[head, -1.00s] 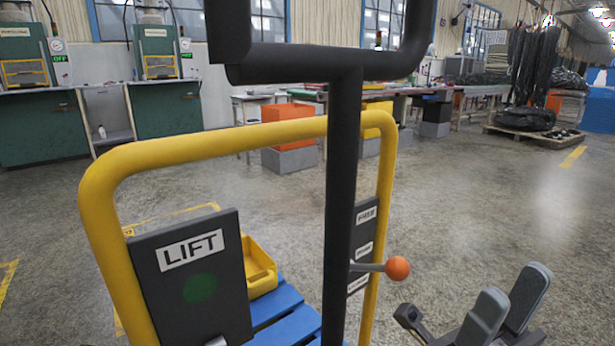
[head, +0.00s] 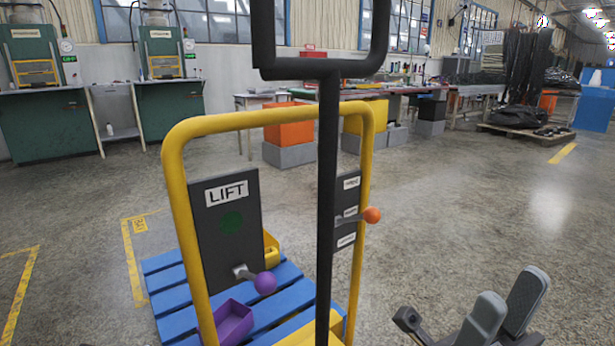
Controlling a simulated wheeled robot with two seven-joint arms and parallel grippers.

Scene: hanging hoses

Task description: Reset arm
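My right gripper (head: 506,306) is at the lower right of the head view. Its two grey finger pads stand a little apart with nothing between them, and it touches nothing. My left gripper is outside the view. Ahead stands a yellow tubular frame (head: 250,118) with a dark panel marked LIFT (head: 222,262) and a lever with a purple knob (head: 265,284). A lever with an orange knob (head: 372,215) sticks out of a second labelled panel (head: 346,240) on the frame's right post.
A black pole with a looped top (head: 327,180) rises in front of the frame. A blue pallet (head: 165,286) carries a purple bin (head: 233,322) and yellow bins. Green machines, benches and hanging black hoses (head: 525,65) line the back. The floor to the right is open.

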